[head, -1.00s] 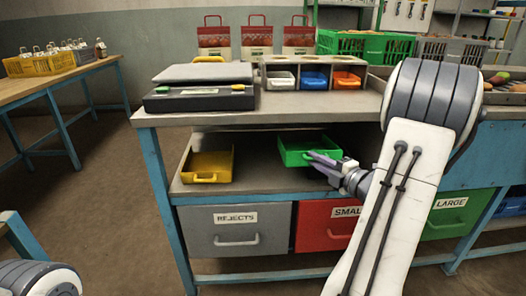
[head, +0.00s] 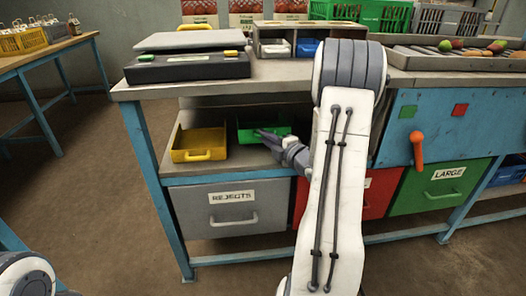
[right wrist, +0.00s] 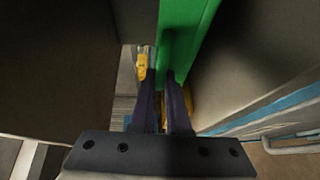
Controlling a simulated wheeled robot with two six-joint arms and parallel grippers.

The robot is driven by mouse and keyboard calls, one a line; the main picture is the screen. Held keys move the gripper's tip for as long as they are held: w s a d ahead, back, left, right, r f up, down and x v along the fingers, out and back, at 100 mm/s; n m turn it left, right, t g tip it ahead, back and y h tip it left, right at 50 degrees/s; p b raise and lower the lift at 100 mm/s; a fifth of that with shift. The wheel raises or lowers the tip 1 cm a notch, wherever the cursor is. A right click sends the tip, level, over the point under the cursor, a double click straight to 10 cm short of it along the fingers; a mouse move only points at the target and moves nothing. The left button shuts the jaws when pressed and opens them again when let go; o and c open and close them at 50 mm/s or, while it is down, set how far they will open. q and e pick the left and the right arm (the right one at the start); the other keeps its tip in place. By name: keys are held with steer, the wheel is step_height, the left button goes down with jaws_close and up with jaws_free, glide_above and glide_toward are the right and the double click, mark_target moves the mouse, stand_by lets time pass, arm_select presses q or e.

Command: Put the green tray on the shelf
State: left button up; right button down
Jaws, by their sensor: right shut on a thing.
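The green tray (head: 247,134) is at the lower shelf (head: 230,169) under the bench top, just right of the yellow tray (head: 198,143). My right gripper (head: 262,134) is at the front of the green tray, shut on it. In the right wrist view the green tray (right wrist: 186,40) runs up from between my fingers (right wrist: 162,78). Whether its bottom fully touches the shelf I cannot tell. My right arm hides the shelf to the right. My left gripper is out of view.
Drawers sit below the shelf, including a grey one marked REJECTS (head: 232,210) and a green one marked LARGE (head: 440,188). The bench top above holds a black scale (head: 188,68) and small bins. A blue leg (head: 155,190) stands at the shelf's left.

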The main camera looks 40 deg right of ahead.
mark_target(257, 142)
step_height(257, 142, down, 4)
steer(key=shift+f+b, duration=0.1)
steer(key=shift+b, duration=0.7)
steer(key=c, duration=0.9)
jaws_free()
steer(key=shift+r, duration=0.2)
steer(key=s+p, duration=0.2)
steer(key=s, duration=1)
steer(key=shift+a+r, duration=0.3)
